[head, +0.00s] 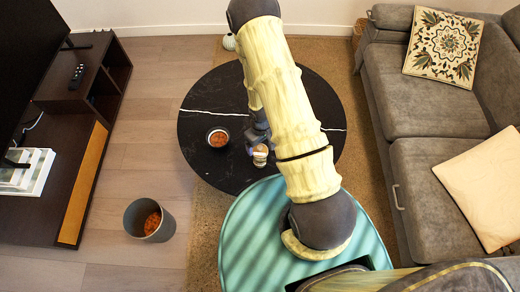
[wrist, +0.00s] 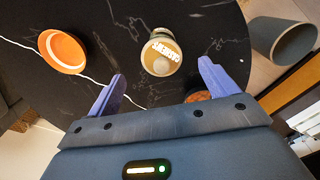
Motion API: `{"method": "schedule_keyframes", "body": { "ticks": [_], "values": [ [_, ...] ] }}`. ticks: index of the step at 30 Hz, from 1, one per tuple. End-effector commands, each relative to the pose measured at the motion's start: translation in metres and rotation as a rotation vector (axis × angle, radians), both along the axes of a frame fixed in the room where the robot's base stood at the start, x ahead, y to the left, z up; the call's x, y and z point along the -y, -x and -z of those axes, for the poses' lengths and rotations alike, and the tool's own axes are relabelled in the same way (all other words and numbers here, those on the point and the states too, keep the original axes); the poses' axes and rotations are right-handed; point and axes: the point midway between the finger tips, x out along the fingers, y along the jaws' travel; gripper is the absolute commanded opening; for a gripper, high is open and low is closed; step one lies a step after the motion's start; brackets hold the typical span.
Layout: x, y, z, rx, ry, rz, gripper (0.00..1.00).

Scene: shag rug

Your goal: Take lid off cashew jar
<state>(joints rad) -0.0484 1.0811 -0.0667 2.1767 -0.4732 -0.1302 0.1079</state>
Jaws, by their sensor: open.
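The cashew jar (head: 260,155) stands upright on the round black table, near its front edge, with a pale top. In the wrist view the jar (wrist: 162,55) shows upside-down cashew lettering and a pale tan round face; I cannot clearly tell the lid's edge from the jar body. My gripper (wrist: 161,69) is open and empty, with its two blue fingers spread to either side of the jar in the picture. No contact shows. In the head view my arm hides most of my gripper, which is just behind the jar.
The black table (head: 205,110) holds a bowl of orange-brown food (head: 218,138) left of the jar. An orange round dish (wrist: 63,50) shows in the wrist view.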

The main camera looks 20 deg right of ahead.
Motion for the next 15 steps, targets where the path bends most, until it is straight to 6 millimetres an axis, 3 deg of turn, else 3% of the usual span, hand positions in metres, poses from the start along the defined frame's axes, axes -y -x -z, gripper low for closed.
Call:
{"method": "schedule_keyframes", "body": {
  "ticks": [9, 15],
  "values": [
    [-0.003, -0.003, 0.040, -0.003, 0.001, -0.001, 0.85],
    [-0.003, -0.004, 0.045, -0.001, 0.000, 0.000, 0.85]
  ]
}}
